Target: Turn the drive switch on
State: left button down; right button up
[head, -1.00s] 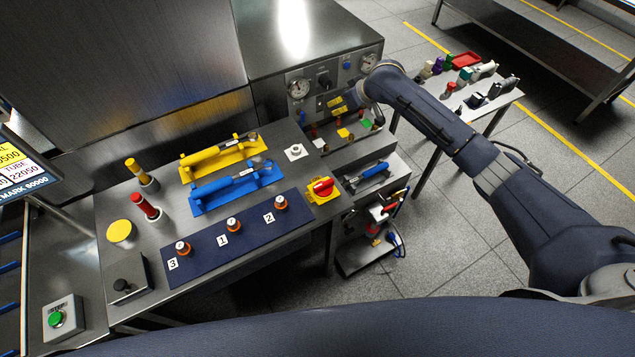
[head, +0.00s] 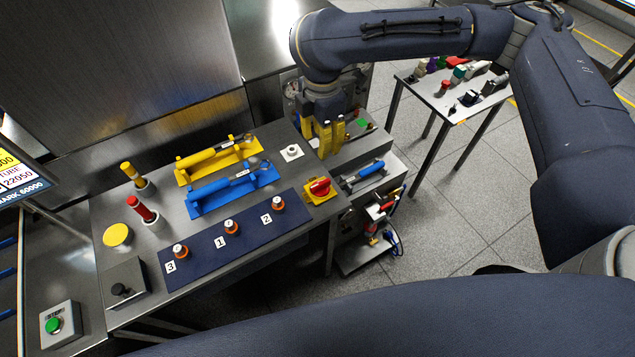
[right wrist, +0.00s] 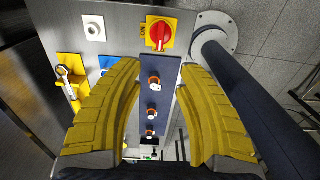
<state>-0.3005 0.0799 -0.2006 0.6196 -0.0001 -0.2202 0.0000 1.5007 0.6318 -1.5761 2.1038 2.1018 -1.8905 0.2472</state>
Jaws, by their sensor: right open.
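A red rotary switch (head: 319,187) sits on a yellow plate (head: 327,200) at the right end of the steel table. In the right wrist view the red switch (right wrist: 160,35) shows near the top, with "ON" readable on its yellow plate. My right gripper (head: 329,148) is above and behind the switch in the head view, pointing down, with its yellow fingers apart. In the right wrist view its fingers (right wrist: 160,68) are wide apart and nothing is held between them. The switch lies ahead of the fingertips, apart from them. My left gripper is out of view.
A blue panel (head: 195,252) with numbered orange-collared knobs lies left of the switch. Blue (head: 225,190) and yellow (head: 215,158) handled tools and a white button (head: 292,152) sit behind.

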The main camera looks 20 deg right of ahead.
aim_at(321, 183)
notch_tip(321, 183, down, 17)
jog(key=shift+f, duration=0.1)
dwell(0.8)
jog(key=shift+s, duration=0.1)
grip_shut()
